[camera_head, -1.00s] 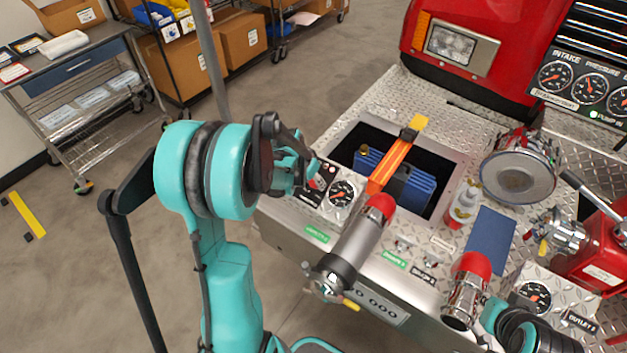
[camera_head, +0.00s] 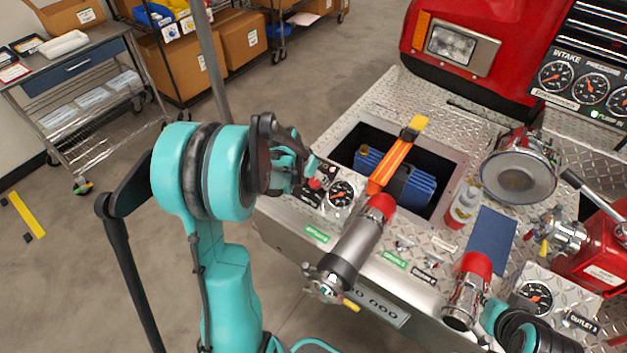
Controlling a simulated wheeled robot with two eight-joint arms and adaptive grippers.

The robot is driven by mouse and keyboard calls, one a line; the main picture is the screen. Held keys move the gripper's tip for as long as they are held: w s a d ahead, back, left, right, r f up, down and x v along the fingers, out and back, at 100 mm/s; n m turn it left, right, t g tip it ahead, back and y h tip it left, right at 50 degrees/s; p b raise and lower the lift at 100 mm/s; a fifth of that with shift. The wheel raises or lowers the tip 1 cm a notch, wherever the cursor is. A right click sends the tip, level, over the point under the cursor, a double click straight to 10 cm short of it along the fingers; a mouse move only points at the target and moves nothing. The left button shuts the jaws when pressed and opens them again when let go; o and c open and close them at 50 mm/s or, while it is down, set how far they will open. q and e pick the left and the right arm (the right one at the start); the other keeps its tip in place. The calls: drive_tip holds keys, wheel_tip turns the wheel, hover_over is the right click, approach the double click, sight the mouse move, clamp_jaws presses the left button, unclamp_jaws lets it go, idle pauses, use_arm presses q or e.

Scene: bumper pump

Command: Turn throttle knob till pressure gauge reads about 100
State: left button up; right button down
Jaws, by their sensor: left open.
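A small red knob (camera_head: 315,184) sits at the left end of the diamond-plate bumper, partly hidden by my left gripper. A round dark-faced gauge (camera_head: 341,193) stands just right of it; its needle is too small to read. My left gripper (camera_head: 308,178) is open, with its fingers at the red knob; I cannot tell if they touch it. A panel with several pressure gauges (camera_head: 590,88) is at the upper right, with red needles. My right arm shows only in part at the lower right, and its gripper cannot be made out.
A grey nozzle (camera_head: 352,250) with a red tip lies over the bumper's front edge.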

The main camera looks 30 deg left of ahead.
use_arm(q)
drive_tip(key=v, duration=1.2)
drive_tip(key=shift+s+f, duration=0.1)
drive_tip(key=s+d+r+t+y, duration=0.1)
drive_tip(key=s+d+t, duration=0.1)
drive_tip(key=s+d, duration=1.1)
drive_tip(key=d, duration=0.3)
drive_tip(key=shift+s+d+r+m+t, duration=0.3)
drive_tip(key=shift+s+d+r+t, duration=0.05)
drive_tip(key=shift+d+t, duration=0.05)
idle(2.8)
